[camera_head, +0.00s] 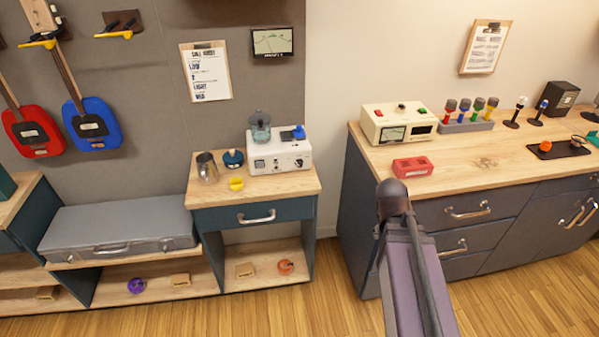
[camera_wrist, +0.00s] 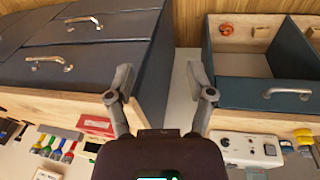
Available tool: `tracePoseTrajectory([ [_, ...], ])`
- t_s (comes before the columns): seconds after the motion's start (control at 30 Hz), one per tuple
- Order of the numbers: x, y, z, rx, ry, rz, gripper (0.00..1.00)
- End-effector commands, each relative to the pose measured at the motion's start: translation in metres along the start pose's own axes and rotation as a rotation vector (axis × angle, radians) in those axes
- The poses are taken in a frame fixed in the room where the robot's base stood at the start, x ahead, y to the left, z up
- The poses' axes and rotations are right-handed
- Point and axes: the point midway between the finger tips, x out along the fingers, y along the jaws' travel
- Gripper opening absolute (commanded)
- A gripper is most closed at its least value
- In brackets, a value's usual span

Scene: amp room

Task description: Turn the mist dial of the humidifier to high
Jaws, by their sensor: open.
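A white box-shaped device (camera_head: 290,161), which looks like the humidifier, stands on the small wooden-topped cabinet. A teal jar (camera_head: 260,127) sits at its top left and a blue part (camera_head: 298,131) at its top right. Small controls (camera_head: 260,165) show on its front; their markings and settings are too small to read. The device also shows upside down at the lower right of the wrist view (camera_wrist: 243,147). My gripper (camera_wrist: 160,90) is open and empty, its two fingers spread wide and apart from the device. The head view shows my arm well right of it.
A metal cup (camera_head: 207,168), a dark blue round pot (camera_head: 233,158) and a yellow item (camera_head: 236,184) stand left of the device. A red box (camera_head: 412,167) and a cream meter unit (camera_head: 399,122) are on the right counter. A gap separates the two cabinets.

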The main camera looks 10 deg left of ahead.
Motion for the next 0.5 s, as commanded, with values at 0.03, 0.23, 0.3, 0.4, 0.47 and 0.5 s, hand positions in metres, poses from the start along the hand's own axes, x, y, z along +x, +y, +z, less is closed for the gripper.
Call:
tracePoseTrajectory([
  [0.03, 0.017, 0.001, -0.010, -0.055, 0.032, 0.043, 0.69],
  [0.23, 0.045, 0.011, -0.058, -0.351, 0.166, 0.272, 0.69],
  [0.3, 0.052, 0.013, -0.075, -0.465, 0.207, 0.361, 0.69],
  [0.4, 0.059, 0.011, -0.101, -0.633, 0.256, 0.492, 0.69],
  [0.47, 0.062, 0.009, -0.116, -0.735, 0.280, 0.573, 0.69],
  [0.5, 0.064, 0.007, -0.126, -0.803, 0.295, 0.627, 0.69],
])
